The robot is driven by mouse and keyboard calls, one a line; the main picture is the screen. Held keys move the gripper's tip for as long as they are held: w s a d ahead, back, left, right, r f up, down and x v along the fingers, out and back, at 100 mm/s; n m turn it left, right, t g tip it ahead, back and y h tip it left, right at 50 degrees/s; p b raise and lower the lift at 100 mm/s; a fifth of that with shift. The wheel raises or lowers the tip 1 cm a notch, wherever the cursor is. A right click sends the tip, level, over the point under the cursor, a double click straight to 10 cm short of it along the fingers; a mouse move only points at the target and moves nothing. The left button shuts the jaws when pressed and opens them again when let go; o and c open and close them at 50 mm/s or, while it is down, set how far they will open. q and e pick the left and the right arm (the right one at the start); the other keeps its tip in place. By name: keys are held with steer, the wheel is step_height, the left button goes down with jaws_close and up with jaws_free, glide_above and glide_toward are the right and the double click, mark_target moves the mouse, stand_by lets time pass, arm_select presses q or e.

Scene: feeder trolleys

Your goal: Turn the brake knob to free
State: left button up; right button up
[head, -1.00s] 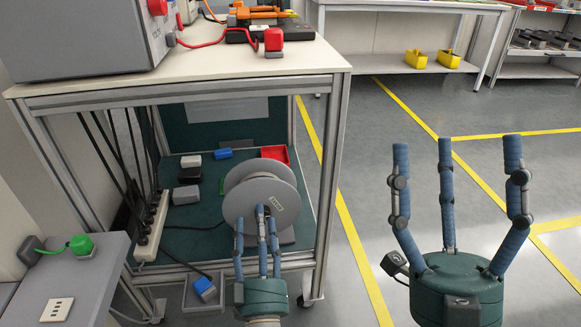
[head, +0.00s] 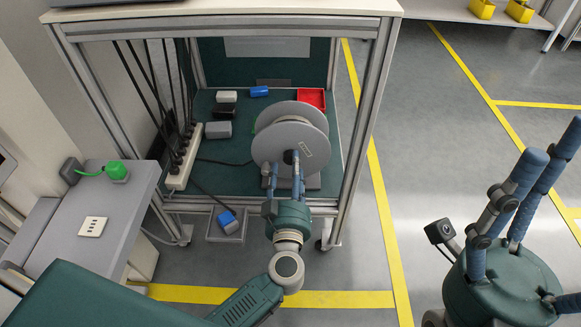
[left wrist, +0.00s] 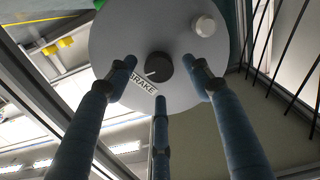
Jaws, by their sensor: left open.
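The grey reel (head: 311,121) stands on the lower shelf of the trolley, its flat face towards me. The dark round brake knob (left wrist: 159,67) is at the middle of that face, with a pale pointer line, beside a BRAKE label (left wrist: 133,82). In the left wrist view the pointer slants towards the lower left. My left gripper (head: 284,164) is open in front of the reel, its fingers spread around the knob, not closed on it. Whether a fingertip touches the face is unclear. My right gripper (head: 545,180) is open and empty at the right, away from the trolley.
A white knob or handle (left wrist: 205,26) sticks out near the reel's rim. Trolley posts (head: 366,125) flank the opening. A red tray (head: 312,97), small boxes and a power strip (head: 184,160) lie on the shelf. A grey side table (head: 105,225) stands at left.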

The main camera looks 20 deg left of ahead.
arm_select(q)
steer(key=shift+x, duration=1)
steer(key=shift+c, duration=0.2)
steer(key=c, duration=1.1)
steer(key=shift+r, duration=0.1)
